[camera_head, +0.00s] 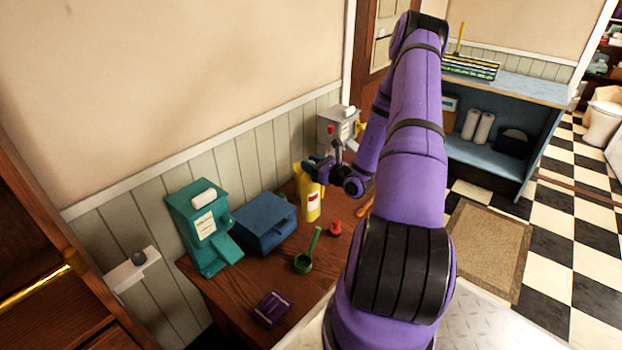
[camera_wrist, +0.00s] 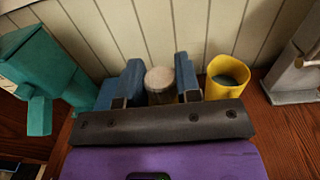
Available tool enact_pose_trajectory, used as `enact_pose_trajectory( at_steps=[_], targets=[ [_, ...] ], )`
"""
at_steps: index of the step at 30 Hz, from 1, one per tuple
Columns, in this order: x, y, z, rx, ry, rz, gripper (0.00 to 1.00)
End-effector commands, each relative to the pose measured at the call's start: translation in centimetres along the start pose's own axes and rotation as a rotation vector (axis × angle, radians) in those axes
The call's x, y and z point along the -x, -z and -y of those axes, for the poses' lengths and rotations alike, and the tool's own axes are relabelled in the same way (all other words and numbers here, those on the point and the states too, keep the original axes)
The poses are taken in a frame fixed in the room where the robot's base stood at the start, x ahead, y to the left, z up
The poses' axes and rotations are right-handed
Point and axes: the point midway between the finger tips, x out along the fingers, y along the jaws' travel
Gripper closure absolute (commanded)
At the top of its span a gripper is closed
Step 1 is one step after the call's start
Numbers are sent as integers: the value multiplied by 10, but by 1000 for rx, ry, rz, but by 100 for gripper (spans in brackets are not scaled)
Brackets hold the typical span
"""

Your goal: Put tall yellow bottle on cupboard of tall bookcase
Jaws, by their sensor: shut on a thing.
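The tall yellow bottle (camera_head: 311,205) has a red and white label and stands upright at the wooden counter, beside the blue box. My gripper (camera_head: 312,168) is at its upper part, reaching in from the right. In the wrist view a pale round top (camera_wrist: 160,78) shows between my two blue fingers, which are shut on it. The bottle's lower body is hidden there by my gripper. I cannot tell whether the bottle's base touches the counter. No tall bookcase can be clearly identified.
A blue box (camera_head: 263,224) and teal dispenser (camera_head: 204,228) stand left of the bottle. A yellow cup (camera_wrist: 227,78) is close right in the wrist view. Brown wooden furniture (camera_head: 30,240) is at far left.

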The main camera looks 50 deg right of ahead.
Motion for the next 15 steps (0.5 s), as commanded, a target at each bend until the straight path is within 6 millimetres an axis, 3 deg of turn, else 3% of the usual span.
enact_pose_trajectory(
  at_steps=[10,15],
  targets=[
    [0,24,0,-1,0,1,100],
    [0,46,0,-1,0,0,100]
  ],
)
